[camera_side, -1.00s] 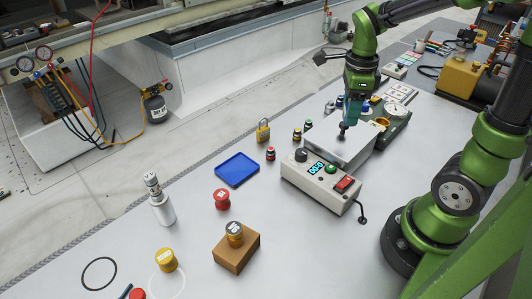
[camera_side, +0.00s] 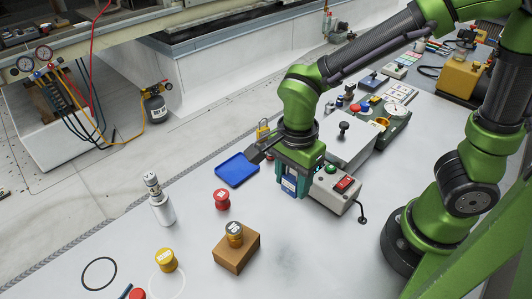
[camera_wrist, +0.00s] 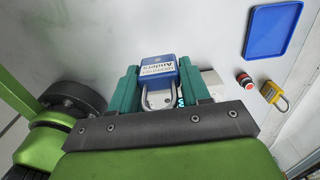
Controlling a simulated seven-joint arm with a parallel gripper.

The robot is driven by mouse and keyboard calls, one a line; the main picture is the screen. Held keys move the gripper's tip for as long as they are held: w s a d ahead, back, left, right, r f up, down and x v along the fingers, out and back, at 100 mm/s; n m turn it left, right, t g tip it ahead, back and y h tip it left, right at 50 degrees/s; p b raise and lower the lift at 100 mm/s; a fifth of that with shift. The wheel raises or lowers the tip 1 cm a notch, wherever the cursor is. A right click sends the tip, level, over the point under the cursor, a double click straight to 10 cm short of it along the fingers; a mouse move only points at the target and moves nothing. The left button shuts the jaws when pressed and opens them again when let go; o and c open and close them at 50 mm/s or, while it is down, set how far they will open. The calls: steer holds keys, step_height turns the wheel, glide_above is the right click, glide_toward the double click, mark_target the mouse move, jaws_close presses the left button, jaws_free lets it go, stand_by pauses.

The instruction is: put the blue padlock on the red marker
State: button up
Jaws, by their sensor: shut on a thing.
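The blue padlock (camera_wrist: 160,70) has a white label and a grey shackle; in the wrist view it sits between the teal fingers of my gripper (camera_wrist: 160,88). My gripper is shut on it. In the side view the padlock (camera_side: 290,184) shows at the front of my gripper (camera_side: 298,182), in front of the control box. I cannot tell for certain which thing is the red marker. A round red piece with a light top (camera_side: 222,199) lies on the table, left of my gripper and apart from it.
A blue tray (camera_side: 237,169) lies behind the red piece. A yellow padlock (camera_side: 263,130) stands further back. A control box (camera_side: 345,186) with a red switch is right of my gripper. A brown block (camera_side: 236,252) bears a labelled piece. Bare table lies around the red piece.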

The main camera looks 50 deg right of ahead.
steer(key=shift+w+f, duration=0.1)
steer(key=shift+f, duration=0.3)
glide_above(222, 193)
steer(key=shift+f, duration=2.6)
steer(key=shift+f, duration=0.1)
steer(key=o, duration=1.1)
